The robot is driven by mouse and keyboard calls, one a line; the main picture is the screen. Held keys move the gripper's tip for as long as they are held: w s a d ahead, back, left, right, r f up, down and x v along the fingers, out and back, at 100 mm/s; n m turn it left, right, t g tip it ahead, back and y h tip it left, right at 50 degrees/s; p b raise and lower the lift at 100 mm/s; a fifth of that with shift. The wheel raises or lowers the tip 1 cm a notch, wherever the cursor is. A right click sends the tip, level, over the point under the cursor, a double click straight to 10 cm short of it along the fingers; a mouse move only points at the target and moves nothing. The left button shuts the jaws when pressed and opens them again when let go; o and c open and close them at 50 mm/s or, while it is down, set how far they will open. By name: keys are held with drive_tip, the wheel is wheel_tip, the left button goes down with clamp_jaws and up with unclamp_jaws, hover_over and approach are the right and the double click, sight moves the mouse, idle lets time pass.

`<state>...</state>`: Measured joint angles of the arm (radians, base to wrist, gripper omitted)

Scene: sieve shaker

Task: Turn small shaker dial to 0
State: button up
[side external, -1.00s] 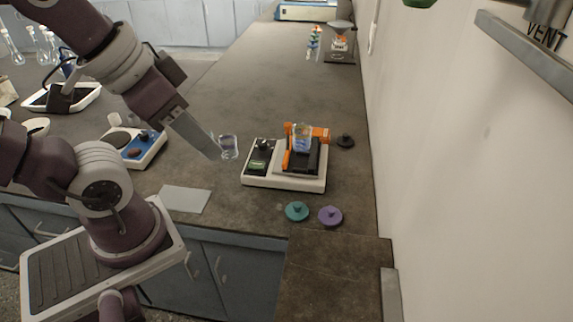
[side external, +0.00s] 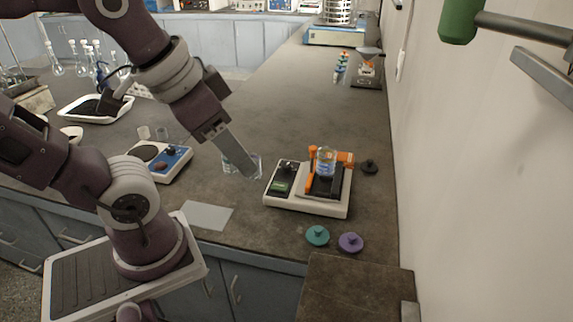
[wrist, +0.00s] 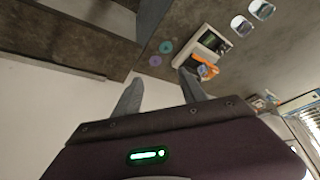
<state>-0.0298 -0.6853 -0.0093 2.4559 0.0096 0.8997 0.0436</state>
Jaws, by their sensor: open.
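The small shaker (side external: 306,207) is a low white unit on the bench with a dark control panel (side external: 284,178) and a green display on its left side. An orange clamp (side external: 345,158) on its platform holds a clear beaker with blue liquid (side external: 325,161). The dial at the back of the panel is too small to read. My gripper (side external: 250,172) hangs just left of the shaker, apart from it. In the wrist view, my gripper (wrist: 160,88) is open and empty, and the shaker (wrist: 207,46) lies beyond the right finger.
A blue-white hotplate-like unit (side external: 158,161) is to the left. The wall bounds the right.

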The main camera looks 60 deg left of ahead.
drive_tip(key=w+a+m+g+y, duration=0.15)
drive_tip(key=w+a, duration=0.35)
drive_tip(key=w, duration=0.5)
drive_tip(key=m+g+h, duration=0.2)
drive_tip(key=m+g, duration=0.2)
drive_tip(key=m, duration=0.1)
hover_over(287, 165)
wheel_tip(287, 165, down, 22)
drive_tip(key=shift+r, duration=0.15)
wheel_tip(287, 165, down, 6)
drive_tip(key=shift+r, duration=0.15)
drive_tip(key=shift+f, duration=0.5)
clamp_jaws()
